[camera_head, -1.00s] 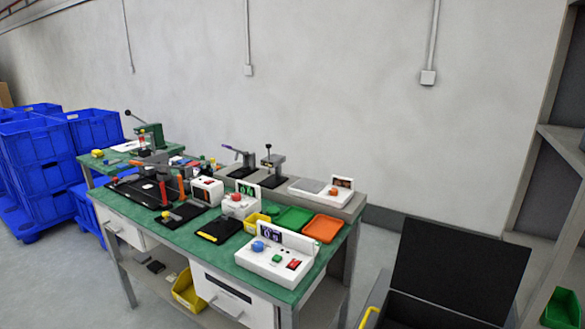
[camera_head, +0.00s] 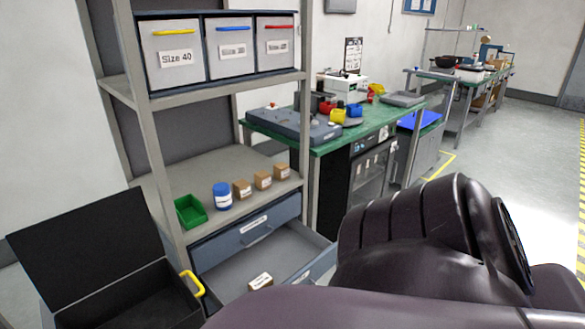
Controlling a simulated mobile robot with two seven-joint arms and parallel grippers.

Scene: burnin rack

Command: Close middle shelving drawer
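The grey shelving unit (camera_head: 178,215) stands at left centre, with blue-grey drawers under its lower shelf. The upper drawer (camera_head: 232,241) is shut, with a label and a handle on its front. The drawer below it (camera_head: 235,272) is pulled out, and a small labelled box (camera_head: 260,281) lies inside. Part of this open drawer's front (camera_head: 318,266) shows at right; the rest is hidden behind my dark arm. Anything lower is hidden or out of view. Neither of my grippers can be seen.
A black open-lidded case (camera_head: 95,245) with a yellow handle stands left of the drawers. A green bin (camera_head: 190,211), a blue jar (camera_head: 222,196) and small boxes sit on the shelf. Labelled bins (camera_head: 176,58) stand above. A green-topped bench (camera_head: 345,143) is behind; floor is clear at right.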

